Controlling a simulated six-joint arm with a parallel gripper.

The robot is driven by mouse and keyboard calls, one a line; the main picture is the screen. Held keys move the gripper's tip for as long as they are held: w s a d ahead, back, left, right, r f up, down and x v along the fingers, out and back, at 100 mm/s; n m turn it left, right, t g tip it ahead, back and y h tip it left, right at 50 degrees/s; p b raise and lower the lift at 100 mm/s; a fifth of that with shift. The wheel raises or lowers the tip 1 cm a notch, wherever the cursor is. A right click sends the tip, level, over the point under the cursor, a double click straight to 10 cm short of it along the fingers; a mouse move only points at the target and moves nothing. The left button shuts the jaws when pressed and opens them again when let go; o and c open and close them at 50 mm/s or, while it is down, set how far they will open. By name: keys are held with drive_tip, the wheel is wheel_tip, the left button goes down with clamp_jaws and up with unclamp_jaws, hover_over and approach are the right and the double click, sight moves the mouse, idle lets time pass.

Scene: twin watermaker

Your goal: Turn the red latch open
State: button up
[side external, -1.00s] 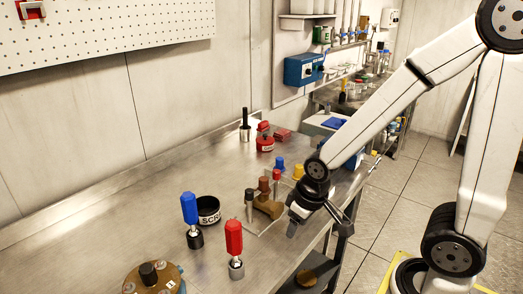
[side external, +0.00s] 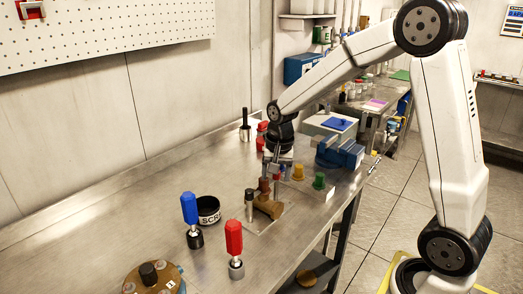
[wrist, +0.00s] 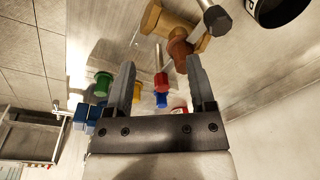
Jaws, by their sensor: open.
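A small red knob on a thin silver stem (wrist: 161,80) shows between my fingers in the wrist view; I take it as the red latch, though its shape is not clear. In the side view the red knob (side external: 277,178) stands on the bench by the brown fitting (side external: 268,207), partly hidden. My gripper (wrist: 161,60) is open, with nothing seen held. In the side view my gripper (side external: 276,164) points down close above the knob. Contact cannot be told.
A brown-red handle (wrist: 180,48) is beside my right finger. Yellow (side external: 298,171) and green knobs (side external: 319,181) and a blue vise (side external: 340,152) stand nearby. Red-handled (side external: 234,238) and blue-handled tools (side external: 190,210) stand in front.

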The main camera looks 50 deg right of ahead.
drive_tip(key=w+d+m, duration=0.1)
drive_tip(key=d+m, duration=0.1)
drive_tip(key=w+d+r+m, duration=0.1)
drive_tip(key=w+d+m, duration=0.1)
drive_tip(key=d+m, duration=0.1)
drive_tip(key=w+d+r+m+g, duration=0.1)
drive_tip(key=w+d+m, duration=0.1)
drive_tip(key=d, duration=0.1)
drive_tip(key=shift+w+r, duration=0.2)
drive_tip(key=shift+f, duration=0.1)
drive_tip(key=shift+f, duration=3.8)
clamp_jaws()
